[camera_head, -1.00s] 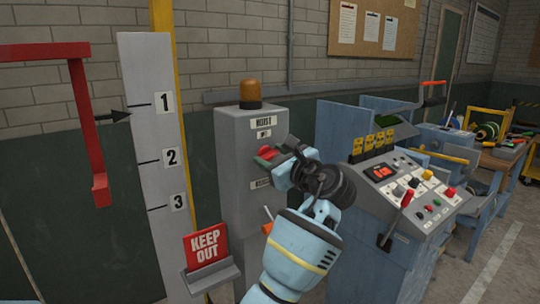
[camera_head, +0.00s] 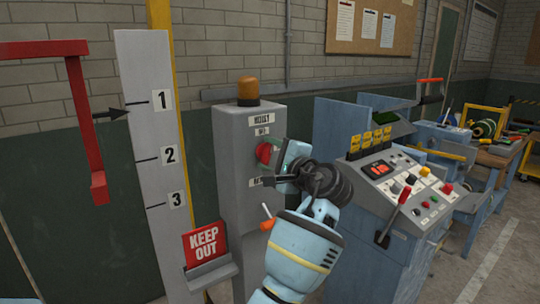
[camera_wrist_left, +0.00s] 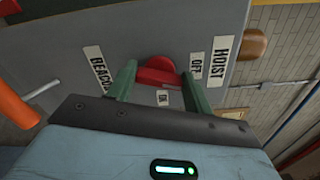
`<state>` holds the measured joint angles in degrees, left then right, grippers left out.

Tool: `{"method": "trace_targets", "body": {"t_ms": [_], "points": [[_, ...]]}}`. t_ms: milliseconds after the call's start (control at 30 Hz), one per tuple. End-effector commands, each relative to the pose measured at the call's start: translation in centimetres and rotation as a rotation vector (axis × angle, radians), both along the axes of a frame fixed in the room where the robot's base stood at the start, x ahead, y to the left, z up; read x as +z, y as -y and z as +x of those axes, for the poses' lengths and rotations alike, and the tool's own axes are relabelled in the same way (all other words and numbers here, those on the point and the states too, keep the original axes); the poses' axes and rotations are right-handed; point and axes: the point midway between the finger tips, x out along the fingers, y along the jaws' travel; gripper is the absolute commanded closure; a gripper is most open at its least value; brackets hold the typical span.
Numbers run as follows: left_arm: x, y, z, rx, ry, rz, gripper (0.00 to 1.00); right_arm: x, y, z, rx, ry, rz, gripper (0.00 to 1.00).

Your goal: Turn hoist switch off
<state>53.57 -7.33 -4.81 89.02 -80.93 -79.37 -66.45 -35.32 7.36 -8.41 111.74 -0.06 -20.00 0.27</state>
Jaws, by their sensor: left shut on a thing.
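The hoist switch is a red rotary knob (camera_head: 264,152) on the front of a grey cabinet (camera_head: 228,170), under the HOIST label (camera_head: 262,118). My left gripper (camera_head: 278,160) is at the knob, its wrist turned to one side. In the wrist view the red knob (camera_wrist_left: 158,72) sits between the two green fingers (camera_wrist_left: 158,88), which are shut on it. The OFF label (camera_wrist_left: 196,66) and the ON label (camera_wrist_left: 163,98) are beside the knob. The knob's exact pointing direction is partly hidden by the fingers. My right gripper is not in view.
An orange-handled lever (camera_head: 267,222) sticks out below the switch, close to my left arm. An orange beacon (camera_head: 249,90) tops the cabinet. A red KEEP OUT sign (camera_head: 205,243) stands at the left. A blue control console (camera_head: 345,228) is close on the right.

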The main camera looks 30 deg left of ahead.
Motion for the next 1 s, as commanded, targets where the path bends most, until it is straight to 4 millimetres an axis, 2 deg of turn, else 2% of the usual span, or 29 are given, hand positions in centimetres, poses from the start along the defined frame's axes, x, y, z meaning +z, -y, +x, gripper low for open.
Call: {"method": "trace_targets", "body": {"t_ms": [400,1000], "points": [[-0.21,0.0,-0.01,0.0,0.252,-0.105,0.72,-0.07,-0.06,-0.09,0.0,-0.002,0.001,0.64],[-0.21,-0.01,-0.03,0.0,0.327,-0.136,0.72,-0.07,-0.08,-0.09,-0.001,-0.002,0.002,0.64]]}}
